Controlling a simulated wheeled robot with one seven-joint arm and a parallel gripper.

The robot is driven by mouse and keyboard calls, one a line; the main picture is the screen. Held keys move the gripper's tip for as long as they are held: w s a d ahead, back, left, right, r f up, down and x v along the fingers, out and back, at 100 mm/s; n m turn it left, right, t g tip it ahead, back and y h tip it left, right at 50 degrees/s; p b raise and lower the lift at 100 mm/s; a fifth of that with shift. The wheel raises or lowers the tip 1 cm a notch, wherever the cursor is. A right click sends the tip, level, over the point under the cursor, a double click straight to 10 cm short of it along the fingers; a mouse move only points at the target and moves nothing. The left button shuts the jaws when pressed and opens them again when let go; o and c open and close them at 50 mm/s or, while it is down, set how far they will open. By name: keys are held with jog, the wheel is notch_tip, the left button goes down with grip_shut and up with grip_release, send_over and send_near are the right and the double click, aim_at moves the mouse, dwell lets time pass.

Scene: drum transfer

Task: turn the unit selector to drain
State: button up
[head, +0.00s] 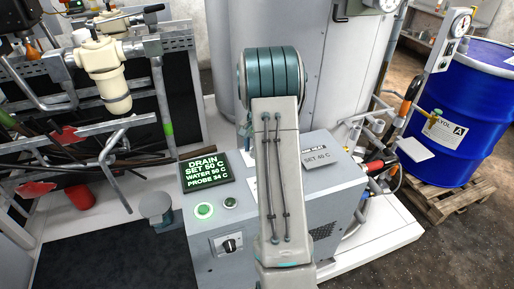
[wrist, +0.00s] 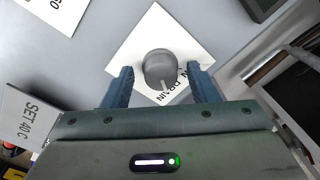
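The unit selector (wrist: 160,68) is a round grey knob on a white plate (wrist: 132,48) in the wrist view. The lettering DRAIN runs along the plate's lower right side, partly covered by the knob and a finger. The knob's pale pointer mark faces down in the picture, towards my gripper's body. My gripper (wrist: 162,85) is open, with one blue finger on each side of the knob and a visible gap to it. In the head view my arm hides the gripper and the selector. The unit's display (head: 206,172) reads DRAIN, SET 50 C, WATER 50 C, PROBE 34 C.
A lit green button (head: 204,210) and a darker button (head: 230,202) sit near the display. Another dial (head: 230,245) is on the cabinet front. A SET 40 C card (head: 322,157) stands at the right. A blue drum (head: 465,115) is on a pallet.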

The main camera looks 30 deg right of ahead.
notch_tip(320, 180, up, 14)
jog(key=shift+s+d+b, duration=0.15)
jog(key=shift+s+b, duration=0.1)
jog(key=shift+b, duration=0.1)
jog(key=shift+f, duration=0.1)
dwell(0.5)
jog(key=s+a+r+n+t, duration=0.1)
jog(key=s+a+r+n, duration=0.15)
jog(key=s+a, duration=0.4)
jog(key=s+a+r+n, duration=0.2)
jog(key=s+a+n, duration=0.1)
jog(key=a, duration=0.7)
jog(key=s+a+f+n, duration=0.1)
jog(key=s+a+n, duration=0.2)
jog(key=s+a, duration=0.2)
jog(key=s+a+f+n+t, duration=0.1)
jog(key=s+a+f+n, duration=0.1)
jog(key=s+a, duration=0.3)
jog(key=s+n, duration=0.1)
jog(key=s, duration=0.3)
jog(key=shift+s+f+t, duration=0.15)
jog(key=shift+s+t, duration=0.15)
jog(key=shift+s, duration=0.05)
jog(key=shift+d, duration=0.1)
